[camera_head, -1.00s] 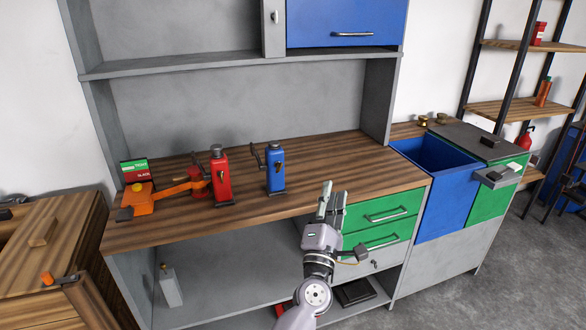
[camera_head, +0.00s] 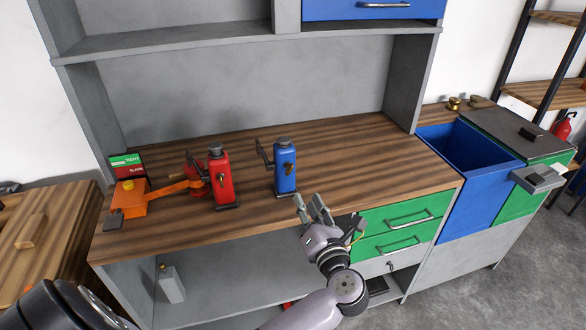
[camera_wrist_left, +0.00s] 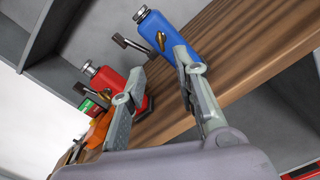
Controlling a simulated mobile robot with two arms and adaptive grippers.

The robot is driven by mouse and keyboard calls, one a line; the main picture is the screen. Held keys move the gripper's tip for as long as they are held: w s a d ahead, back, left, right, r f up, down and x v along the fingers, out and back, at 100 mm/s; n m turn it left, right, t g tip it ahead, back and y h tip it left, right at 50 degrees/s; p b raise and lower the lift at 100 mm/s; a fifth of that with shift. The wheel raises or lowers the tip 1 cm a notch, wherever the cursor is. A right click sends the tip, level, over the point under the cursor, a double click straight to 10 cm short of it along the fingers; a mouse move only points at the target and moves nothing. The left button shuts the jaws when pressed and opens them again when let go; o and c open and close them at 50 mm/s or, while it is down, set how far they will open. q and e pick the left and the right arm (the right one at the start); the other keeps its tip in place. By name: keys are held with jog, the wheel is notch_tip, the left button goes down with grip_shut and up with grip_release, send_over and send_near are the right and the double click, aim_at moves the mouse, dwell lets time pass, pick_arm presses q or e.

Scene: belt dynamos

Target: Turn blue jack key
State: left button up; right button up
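The blue jack (camera_head: 285,171) stands upright on the wooden worktop, with a dark lever at its upper left. Its small brass key (camera_head: 289,168) is on the front face. The wrist view shows the blue jack (camera_wrist_left: 177,38) and the key (camera_wrist_left: 161,41) at the top, tilted by the camera angle. My left gripper (camera_head: 309,199) is open and empty, near the worktop's front edge, to the lower right of the blue jack. In the wrist view its fingers (camera_wrist_left: 160,62) are spread below the key, apart from it. My right gripper is not in view.
A red jack (camera_head: 221,180) stands left of the blue one, beside an orange device (camera_head: 130,200) and a green-and-red box (camera_head: 127,165). The worktop (camera_head: 370,155) is clear right of the blue jack. Green drawers (camera_head: 400,217) sit below the front edge.

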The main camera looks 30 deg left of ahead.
aim_at(292, 170)
pick_arm(q)
jog(key=p+x, duration=0.2)
jog(key=x, duration=0.9)
jog(key=shift+w+a, duration=0.55)
jog(key=shift+a, duration=0.05)
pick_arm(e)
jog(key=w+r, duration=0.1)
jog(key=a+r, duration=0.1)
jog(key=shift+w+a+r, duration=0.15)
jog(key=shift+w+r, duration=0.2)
pick_arm(q)
jog(key=shift+c, duration=0.5)
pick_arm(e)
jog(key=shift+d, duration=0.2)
pick_arm(q)
grip_shut()
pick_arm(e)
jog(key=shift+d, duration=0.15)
